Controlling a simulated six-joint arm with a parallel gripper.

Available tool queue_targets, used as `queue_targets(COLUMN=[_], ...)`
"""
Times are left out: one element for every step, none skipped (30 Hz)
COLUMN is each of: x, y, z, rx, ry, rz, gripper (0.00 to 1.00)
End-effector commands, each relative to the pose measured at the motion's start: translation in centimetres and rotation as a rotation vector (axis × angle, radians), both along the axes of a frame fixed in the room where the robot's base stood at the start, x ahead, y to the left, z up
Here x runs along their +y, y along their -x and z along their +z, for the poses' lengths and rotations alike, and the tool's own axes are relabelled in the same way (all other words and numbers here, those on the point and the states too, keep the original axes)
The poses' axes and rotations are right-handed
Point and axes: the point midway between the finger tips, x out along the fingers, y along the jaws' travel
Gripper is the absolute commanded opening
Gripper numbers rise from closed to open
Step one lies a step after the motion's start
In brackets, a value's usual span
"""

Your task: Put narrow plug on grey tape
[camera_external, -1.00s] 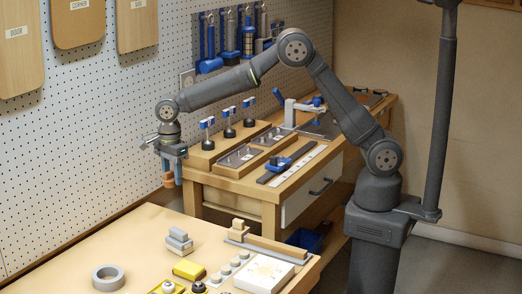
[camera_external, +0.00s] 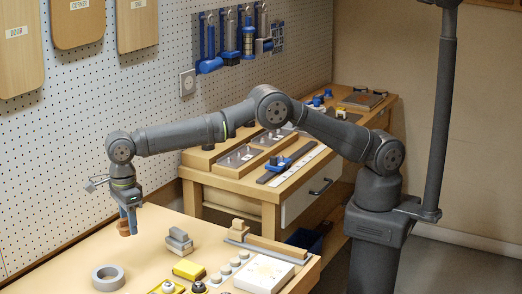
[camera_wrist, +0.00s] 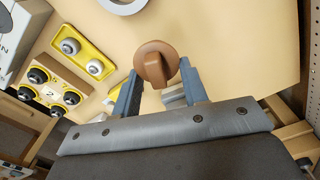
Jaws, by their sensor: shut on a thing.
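My gripper (camera_external: 128,218) is shut on the narrow plug (camera_external: 123,228), a brown piece with a rounded head, and holds it above the near bench. In the wrist view the plug (camera_wrist: 155,62) sits between the two blue-grey fingertips of my gripper (camera_wrist: 159,70), its wide head facing the camera. The grey tape (camera_external: 108,278) is a ring lying flat on the bench, nearer the external camera than the plug. Part of the tape (camera_wrist: 122,4) shows at the top edge of the wrist view.
A grey stepped block (camera_external: 179,241) stands right of my gripper. A yellow block (camera_external: 189,269), a row of pale round knobs and a white box (camera_external: 264,274) lie further right. In the wrist view, a yellow tray (camera_wrist: 99,69) lies at left. Bench around the tape is mostly clear.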

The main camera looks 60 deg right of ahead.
Motion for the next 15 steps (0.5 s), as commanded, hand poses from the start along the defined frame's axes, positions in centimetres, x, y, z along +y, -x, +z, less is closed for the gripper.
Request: queue_targets(x=[1.0,1.6,2.3,2.8,3.2,3.8,4.2,4.5,4.9,5.1,5.3,5.5,5.6,5.7,5.8], y=[0.5,0.7,1.1,1.3,1.5,1.8,1.9,2.0,2.2,2.3,2.4,2.5,2.5,2.6,2.6], z=[-0.8,-1.2,-1.6,-1.9,-2.3,-2.7,-2.9,-3.0,-3.3,-3.4,-3.5,-3.7,-3.7,-3.8,-3.8], rx=[0.000,0.000,0.000,0.000,0.000,0.000,-0.001,-0.002,0.000,-0.001,0.000,-0.002,-0.001,-0.001,0.000], ry=[0.001,0.000,-0.001,-0.001,0.000,0.000,-0.002,-0.001,-0.001,-0.002,-0.001,-0.001,-0.002,-0.002,-0.001], rz=[0.002,0.002,0.003,0.002,0.002,0.002,0.002,0.001,0.001,0.001,0.001,0.000,0.000,0.000,-0.001], gripper=[0.19,0.19,0.19,0.19,0.19,0.19,0.19,0.19,0.19,0.19,0.19,0.19,0.19,0.19,0.19])
